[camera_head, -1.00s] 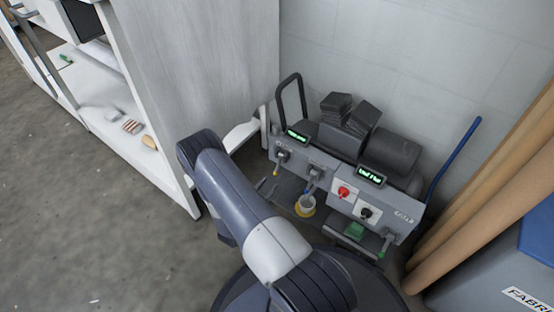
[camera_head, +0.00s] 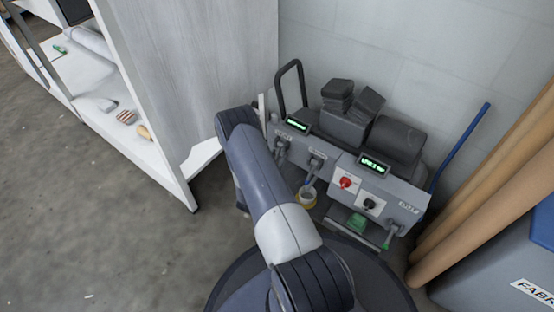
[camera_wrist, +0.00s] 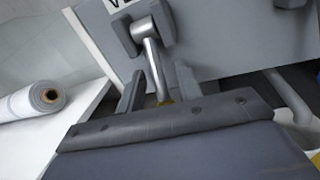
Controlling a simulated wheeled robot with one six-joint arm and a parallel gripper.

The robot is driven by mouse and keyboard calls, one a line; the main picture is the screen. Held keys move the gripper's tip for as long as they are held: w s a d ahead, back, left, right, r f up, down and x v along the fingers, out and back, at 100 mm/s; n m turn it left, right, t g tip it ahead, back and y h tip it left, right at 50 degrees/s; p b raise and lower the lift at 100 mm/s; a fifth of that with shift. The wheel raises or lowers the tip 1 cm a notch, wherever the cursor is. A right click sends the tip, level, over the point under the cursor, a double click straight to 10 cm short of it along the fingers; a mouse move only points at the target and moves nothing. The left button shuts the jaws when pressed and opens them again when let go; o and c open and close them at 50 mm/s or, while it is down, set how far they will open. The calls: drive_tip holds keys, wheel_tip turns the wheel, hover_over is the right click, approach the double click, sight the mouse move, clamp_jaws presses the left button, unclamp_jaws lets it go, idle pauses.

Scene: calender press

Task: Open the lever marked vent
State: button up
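The grey press (camera_head: 345,165) stands against the wall with several levers on its front. In the wrist view a metal lever (camera_wrist: 154,62) hangs down from its pivot on the grey panel, with a yellow tip partly hidden. A label starting with "V" (camera_wrist: 117,3) is cut off above it. My gripper (camera_wrist: 160,90) is open, with one finger on each side of the lever; I cannot tell whether either touches it. In the head view the leftmost lever (camera_head: 282,147) shows at its upper part, and my arm hides the gripper.
A blue-handled lever (camera_head: 311,170), a red knob (camera_head: 346,183), a black knob (camera_head: 370,204) and a green-tipped lever (camera_head: 391,236) are to the right. A white shelf unit (camera_head: 170,165) stands close on the left. Brown rolls (camera_head: 470,205) and a blue-grey bin (camera_head: 510,255) flank the right.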

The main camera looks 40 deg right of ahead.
drive_tip(key=shift+w+d, duration=0.1)
drive_tip(key=shift+d, duration=0.05)
clamp_jaws()
idle(0.6)
